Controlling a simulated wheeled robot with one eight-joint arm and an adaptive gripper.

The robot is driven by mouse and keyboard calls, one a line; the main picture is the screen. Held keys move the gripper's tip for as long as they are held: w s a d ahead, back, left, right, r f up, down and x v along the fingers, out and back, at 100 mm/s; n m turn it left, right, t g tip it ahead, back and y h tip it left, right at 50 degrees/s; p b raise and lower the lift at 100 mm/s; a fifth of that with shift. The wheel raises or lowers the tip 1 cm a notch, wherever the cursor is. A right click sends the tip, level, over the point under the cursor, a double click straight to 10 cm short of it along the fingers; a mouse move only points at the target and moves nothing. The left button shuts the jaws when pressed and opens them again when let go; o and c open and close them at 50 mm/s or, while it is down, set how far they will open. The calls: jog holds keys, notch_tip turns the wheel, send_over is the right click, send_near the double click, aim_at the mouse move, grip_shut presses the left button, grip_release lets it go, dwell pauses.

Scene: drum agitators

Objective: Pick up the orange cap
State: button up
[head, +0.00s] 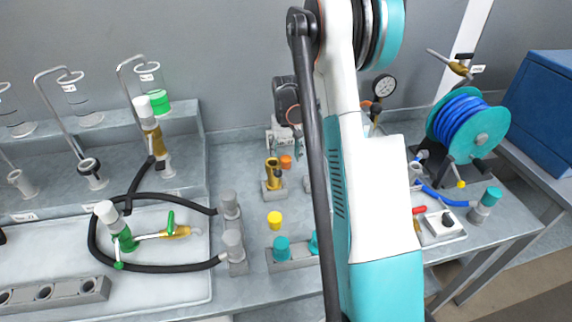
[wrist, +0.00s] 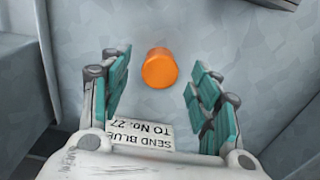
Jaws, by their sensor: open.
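The orange cap (wrist: 160,69) is a small round piece in the wrist view, just ahead of the gap between my fingers. My gripper (wrist: 160,88) is open with its teal finger pads spread to the left and right of the cap, with clear space on both sides. Nothing is held. In the head view the orange cap (head: 286,161) shows near the back of the bench, beside a brass fitting (head: 272,176). My arm covers much of the area to its right, and I cannot make out my fingertips there.
A yellow cap (head: 274,219) and a teal cap (head: 281,246) stand in front. A blue hose reel (head: 470,125) stands right. A printed label (wrist: 140,134) shows between my fingers.

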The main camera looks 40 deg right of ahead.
aim_at(286, 158)
notch_tip(286, 158, down, 2)
jog(key=shift+f, duration=0.1)
jog(key=c, duration=0.9)
notch_tip(286, 158, up, 20)
jog(key=p, duration=0.5)
